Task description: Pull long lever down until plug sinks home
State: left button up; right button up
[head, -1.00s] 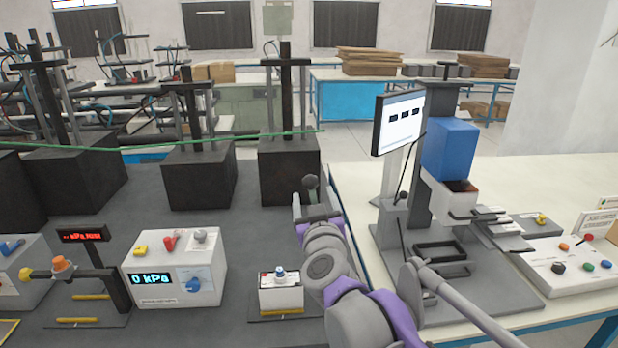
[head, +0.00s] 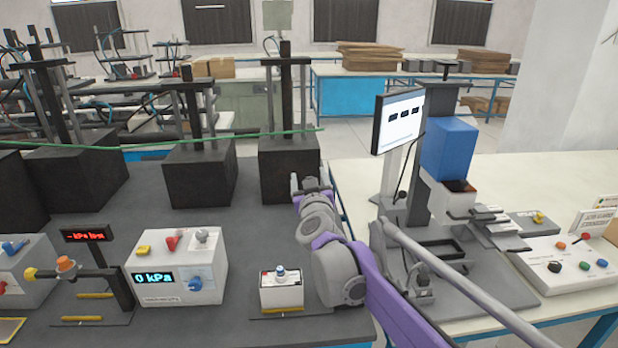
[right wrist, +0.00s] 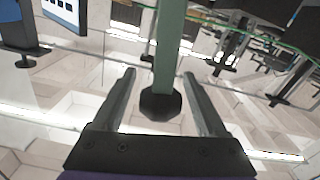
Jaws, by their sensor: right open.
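The long lever (right wrist: 168,50) shows in the right wrist view as a grey-green bar running down from the top edge. It ends in a dark knob (right wrist: 160,103). My right gripper (right wrist: 157,78) is open, with one finger on each side of the knob and gaps between. In the head view my right gripper (head: 311,184) is small, in front of a black block, and hides the knob. I cannot make out the plug. My left gripper is not in view.
A press with a blue block (head: 449,148) and a monitor (head: 398,118) stand to the right. A white box reading 0 kPa (head: 176,268) and a small white box (head: 281,291) stand in front. Black blocks with columns (head: 290,165) line the back. A button panel (head: 570,268) is at far right.

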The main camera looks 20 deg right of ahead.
jog(key=shift+c, duration=0.3)
grip_shut()
dwell(1.1)
